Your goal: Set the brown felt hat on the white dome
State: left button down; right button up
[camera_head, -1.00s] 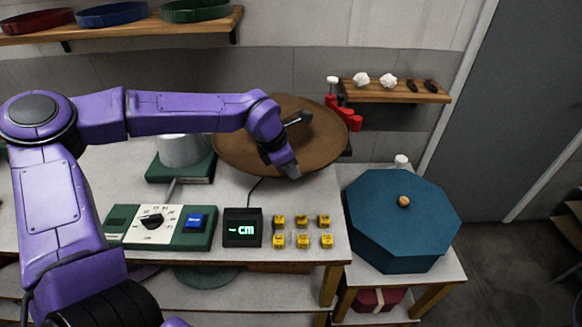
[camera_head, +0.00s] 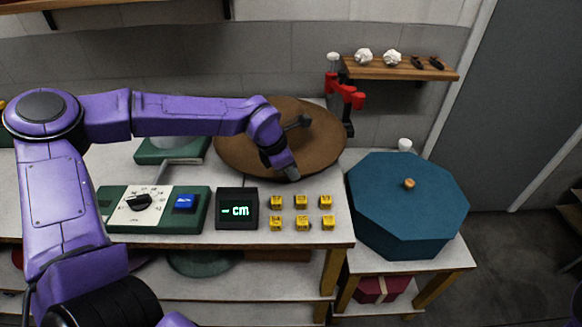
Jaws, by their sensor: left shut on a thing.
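The brown felt hat (camera_head: 325,150) shows as a wide round disc above the back right of the workbench. My left gripper (camera_head: 290,172) reaches over it from the left and is shut on it at its near side. The arm and gripper cover part of the hat. The white dome (camera_head: 172,141) is at the back left on a green base (camera_head: 146,155). My left forearm hides most of it. The hat is to the right of the dome and apart from it in the picture. My right gripper is out of view.
A green panel with a dial (camera_head: 140,203), a display reading "- cm" (camera_head: 236,210) and several yellow cubes (camera_head: 301,202) line the bench front. A blue octagonal box (camera_head: 410,215) stands on a side table at right. A wall shelf (camera_head: 400,70) holds small items.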

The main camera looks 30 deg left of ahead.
pick_arm(q)
jog(key=shift+f+b, duration=0.3)
jog(key=shift+f, duration=0.5)
dwell(0.4)
jog(key=c, duration=1.2)
grip_release()
jog(key=shift+o, duration=0.2)
jog(key=v, duration=1)
jog(key=shift+r, duration=0.25)
